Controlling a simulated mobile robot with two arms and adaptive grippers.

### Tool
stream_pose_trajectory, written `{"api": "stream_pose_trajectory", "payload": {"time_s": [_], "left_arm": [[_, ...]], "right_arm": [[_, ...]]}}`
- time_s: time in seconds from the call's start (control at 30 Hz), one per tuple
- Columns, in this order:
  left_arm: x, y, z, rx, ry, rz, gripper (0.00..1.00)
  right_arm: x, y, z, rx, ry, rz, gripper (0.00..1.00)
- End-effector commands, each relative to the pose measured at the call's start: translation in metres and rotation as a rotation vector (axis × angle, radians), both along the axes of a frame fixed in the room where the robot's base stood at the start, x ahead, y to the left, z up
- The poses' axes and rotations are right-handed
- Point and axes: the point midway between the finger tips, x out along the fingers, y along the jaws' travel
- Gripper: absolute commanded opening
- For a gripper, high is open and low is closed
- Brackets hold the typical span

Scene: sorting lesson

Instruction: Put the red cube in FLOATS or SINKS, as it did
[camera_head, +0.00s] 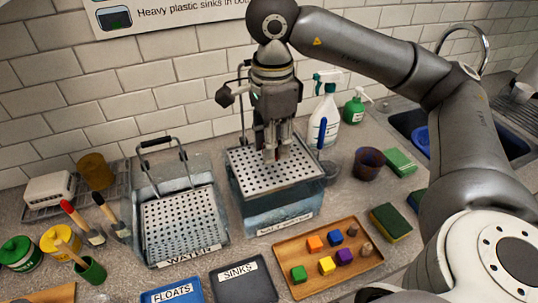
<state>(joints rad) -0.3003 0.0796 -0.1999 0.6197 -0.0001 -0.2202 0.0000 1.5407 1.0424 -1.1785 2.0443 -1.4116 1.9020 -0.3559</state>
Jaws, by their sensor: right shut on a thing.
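My right gripper (276,155) points down over the perforated tray (250,178) of the right-hand tank (275,215). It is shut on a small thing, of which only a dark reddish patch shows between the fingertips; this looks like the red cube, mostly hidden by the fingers. I cannot tell whether it touches the tray. No other red cube shows. The blue FLOATS tray (172,292) and the dark grey SINKS tray (245,282) lie at the front, cut by the lower edge. My left gripper is not in view.
A tank labelled WATER (183,225) with a raised basket handle stands left of the right-hand tank. A wooden tray (300,245) holds several coloured cubes. Brushes and paint pots stand at left. A spray bottle (323,118), brown cup (369,163) and sponges stand at right, near the sink.

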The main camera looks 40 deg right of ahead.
Motion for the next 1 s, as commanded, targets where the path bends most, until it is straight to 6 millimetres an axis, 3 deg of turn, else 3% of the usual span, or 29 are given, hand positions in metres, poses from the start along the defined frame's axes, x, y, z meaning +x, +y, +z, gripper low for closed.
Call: {"api": "stream_pose_trajectory", "payload": {"time_s": [0.2, 0.43, 0.7, 1.0], "left_arm": [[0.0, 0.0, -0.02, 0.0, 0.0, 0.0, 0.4], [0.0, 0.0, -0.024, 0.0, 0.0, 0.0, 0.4], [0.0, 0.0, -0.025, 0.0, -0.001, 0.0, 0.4], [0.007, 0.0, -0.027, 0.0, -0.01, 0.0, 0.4]], "right_arm": [[-0.042, 0.021, 0.021, -0.001, -0.004, 0.007, 0.09], [-0.072, 0.036, 0.039, -0.001, -0.004, 0.002, 0.09], [-0.084, 0.042, 0.046, -0.001, -0.001, 0.0, 0.09], [-0.079, 0.048, 0.036, -0.005, 0.004, 0.073, 0.09]]}}
